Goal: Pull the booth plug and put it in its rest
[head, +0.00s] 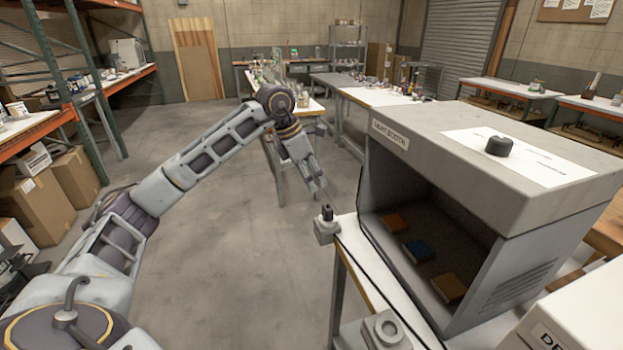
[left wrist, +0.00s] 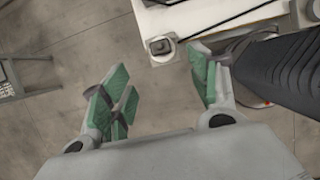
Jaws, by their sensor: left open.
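The black plug (head: 327,213) stands upright in a grey socket box (head: 325,232) at the left edge of the booth's table. It also shows as a small dark piece in the left wrist view (left wrist: 160,46). A grey block with a round recess (head: 387,330), seemingly the rest, sits at the table's front; its recess looks empty. My left gripper (head: 317,186) is open and empty, above and just behind the plug, apart from it. In the left wrist view its green-padded fingers (left wrist: 160,90) are spread, with the plug beyond them. My right gripper is out of view.
The grey light booth (head: 400,160) stands right of the plug, with several coloured blocks inside and a black knob (head: 499,146) on top. A dark cord (left wrist: 235,18) runs along the table. The floor (head: 230,240) left of the table is clear.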

